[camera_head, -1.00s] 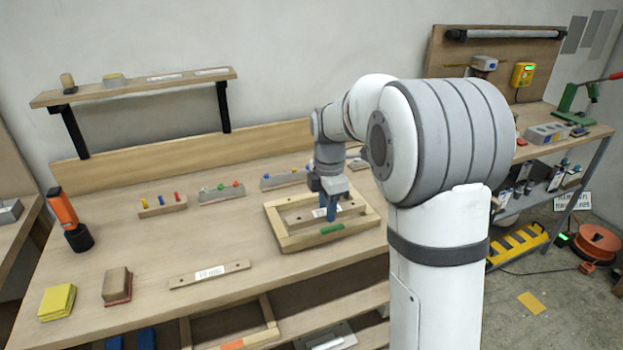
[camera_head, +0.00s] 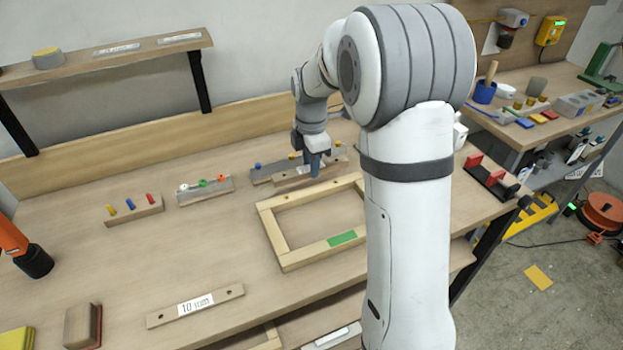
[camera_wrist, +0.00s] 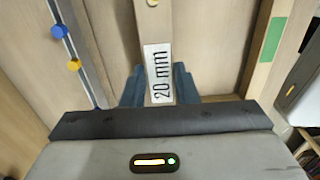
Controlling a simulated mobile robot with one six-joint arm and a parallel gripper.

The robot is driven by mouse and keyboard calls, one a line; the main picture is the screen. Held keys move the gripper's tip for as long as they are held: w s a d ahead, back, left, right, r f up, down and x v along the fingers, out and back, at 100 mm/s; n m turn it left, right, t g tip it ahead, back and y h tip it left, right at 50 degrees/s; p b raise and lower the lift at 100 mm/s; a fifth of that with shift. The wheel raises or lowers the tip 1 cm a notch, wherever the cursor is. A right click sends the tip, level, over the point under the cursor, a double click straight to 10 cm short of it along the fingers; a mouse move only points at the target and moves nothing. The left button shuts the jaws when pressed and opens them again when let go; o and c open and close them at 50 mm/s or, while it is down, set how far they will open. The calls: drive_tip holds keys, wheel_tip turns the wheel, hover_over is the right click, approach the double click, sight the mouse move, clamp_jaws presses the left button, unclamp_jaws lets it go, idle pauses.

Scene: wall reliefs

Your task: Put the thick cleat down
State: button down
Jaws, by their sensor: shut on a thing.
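The thick cleat (camera_head: 288,178) is a pale wooden strip labelled "20 mm", which I read in the wrist view (camera_wrist: 159,70). My gripper (camera_head: 314,166) is shut on it around the label, and the two blue fingers sit either side of it in the wrist view (camera_wrist: 160,88). In the head view the cleat is at the back edge of the wooden frame (camera_head: 290,262), by the grey rail with coloured knobs (camera_head: 262,174). Whether it touches the bench is unclear. A thinner cleat labelled "10 mm" (camera_head: 165,317) lies at the front of the bench.
The frame has a green patch (camera_head: 342,238) and an empty middle. A block with coloured pegs (camera_head: 134,211) and a hook rail (camera_head: 205,190) stand to the left. Bare bench (camera_head: 190,255) lies between them and the 10 mm cleat. A red-handled fixture (camera_head: 490,180) stands at right.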

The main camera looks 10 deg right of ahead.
sight(311, 190)
drive_tip(key=shift+f, duration=2.8)
drive_tip(key=shift+f, duration=0.2)
drive_tip(key=c, duration=1.1)
unclamp_jaws()
drive_tip(key=shift+r, duration=0.1)
